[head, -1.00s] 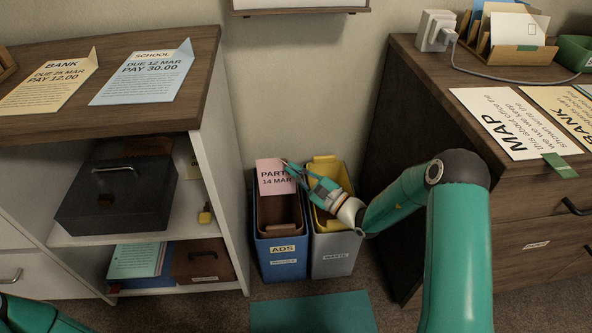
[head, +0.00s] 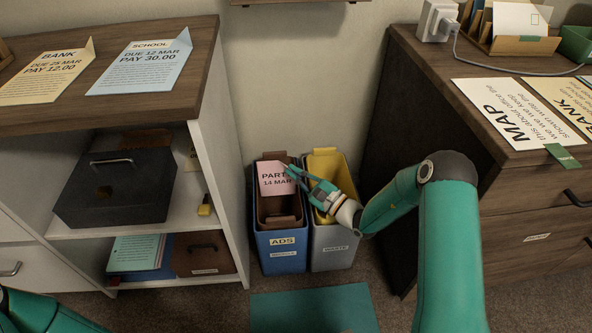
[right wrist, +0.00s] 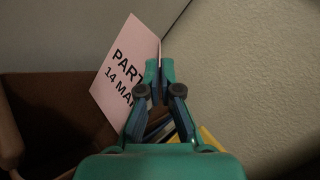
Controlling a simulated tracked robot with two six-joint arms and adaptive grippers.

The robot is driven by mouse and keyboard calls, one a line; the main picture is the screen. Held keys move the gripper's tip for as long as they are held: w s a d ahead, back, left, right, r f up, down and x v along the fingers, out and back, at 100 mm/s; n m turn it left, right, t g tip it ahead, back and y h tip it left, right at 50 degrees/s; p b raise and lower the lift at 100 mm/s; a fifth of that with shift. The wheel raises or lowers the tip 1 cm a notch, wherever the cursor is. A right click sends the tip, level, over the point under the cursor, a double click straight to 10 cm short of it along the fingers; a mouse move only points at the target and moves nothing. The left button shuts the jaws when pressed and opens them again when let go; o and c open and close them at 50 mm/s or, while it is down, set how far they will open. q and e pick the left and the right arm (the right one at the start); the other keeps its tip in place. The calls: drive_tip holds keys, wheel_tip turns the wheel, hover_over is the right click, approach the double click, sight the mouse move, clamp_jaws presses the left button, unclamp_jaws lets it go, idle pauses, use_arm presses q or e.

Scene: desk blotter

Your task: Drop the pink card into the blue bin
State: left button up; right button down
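The pink card (head: 273,178), printed "PART… 14 MAR", is upright and slightly tilted over the blue bin's opening in the head view. It also shows in the right wrist view (right wrist: 120,70), with its right edge between my fingertips. My right gripper (head: 291,172) is shut on that edge. The blue bin (head: 282,262), labelled "ADS", stands on the floor between the two cabinets, with brown things inside it. Whether the card touches anything inside is hard to tell. My left gripper is out of view; only part of my left arm shows at the lower left.
A grey bin (head: 332,259) with yellow content stands right beside the blue one, under my right wrist. A shelf unit (head: 222,170) flanks the bins on the left, a dark drawer cabinet (head: 405,120) on the right. A teal mat (head: 315,308) lies in front.

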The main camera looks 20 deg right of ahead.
drive_tip(key=shift+f, duration=0.7)
drive_tip(key=shift+s, duration=0.1)
drive_tip(key=c, duration=1.2)
unclamp_jaws()
drive_tip(key=shift+f, duration=0.1)
drive_tip(key=shift+c, duration=0.2)
wheel_tip(320, 180, up, 10)
drive_tip(key=shift+r, duration=0.2)
